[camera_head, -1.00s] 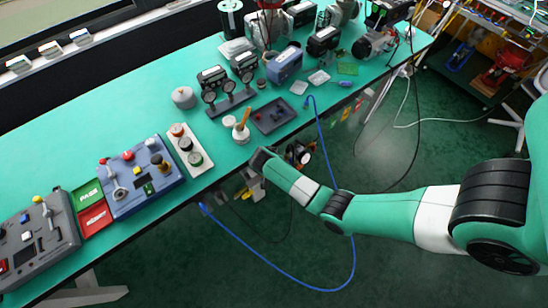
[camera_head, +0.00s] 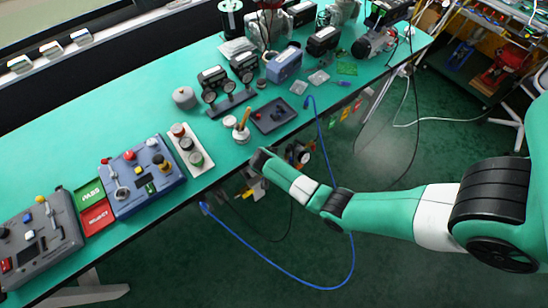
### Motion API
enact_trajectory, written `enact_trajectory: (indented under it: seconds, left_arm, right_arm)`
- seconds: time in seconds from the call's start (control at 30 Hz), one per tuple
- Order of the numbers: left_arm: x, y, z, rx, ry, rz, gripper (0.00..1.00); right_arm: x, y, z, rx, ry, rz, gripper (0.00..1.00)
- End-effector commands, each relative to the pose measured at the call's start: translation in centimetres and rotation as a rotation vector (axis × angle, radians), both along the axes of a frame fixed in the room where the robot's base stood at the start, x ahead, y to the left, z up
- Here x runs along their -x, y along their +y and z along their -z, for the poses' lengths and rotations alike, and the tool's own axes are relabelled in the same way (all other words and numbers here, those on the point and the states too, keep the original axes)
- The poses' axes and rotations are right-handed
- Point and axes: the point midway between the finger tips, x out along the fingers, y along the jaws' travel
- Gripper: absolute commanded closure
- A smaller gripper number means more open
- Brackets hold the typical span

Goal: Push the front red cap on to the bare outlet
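The blue valve positioner box (camera_head: 285,64) stands towards the back of the green bench. My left gripper is not in view.
A white block with several coloured buttons (camera_head: 206,168), a blue control box (camera_head: 120,206) and a grey one (camera_head: 68,243) stand at the left. Twin gauges (camera_head: 212,95) stand behind the tray. A blue hose (camera_head: 320,130) hangs over the front edge.

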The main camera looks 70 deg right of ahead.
Motion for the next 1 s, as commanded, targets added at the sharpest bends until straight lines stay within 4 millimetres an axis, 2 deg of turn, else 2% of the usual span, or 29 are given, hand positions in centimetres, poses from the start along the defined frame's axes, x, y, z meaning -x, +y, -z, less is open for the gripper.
enact_trajectory:
  seconds: [0.57, 0.6, 0.8, 1.0]
  left_arm:
    - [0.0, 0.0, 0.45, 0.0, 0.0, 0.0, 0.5]
    - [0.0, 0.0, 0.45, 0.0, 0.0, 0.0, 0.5]
    - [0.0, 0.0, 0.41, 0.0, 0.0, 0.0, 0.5]
    - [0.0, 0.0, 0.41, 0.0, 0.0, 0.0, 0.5]
  right_arm:
    - [0.02, 0.0, 0.92, 0.0, 0.001, 0.0, 1.0]
    - [0.01, 0.0, 0.93, 0.0, 0.001, 0.0, 0.8]
    - [0.01, 0.0, 0.89, 0.0, 0.001, 0.0, 0.47]
    - [0.01, 0.0, 0.89, 0.0, 0.0, 0.0, 0.47]
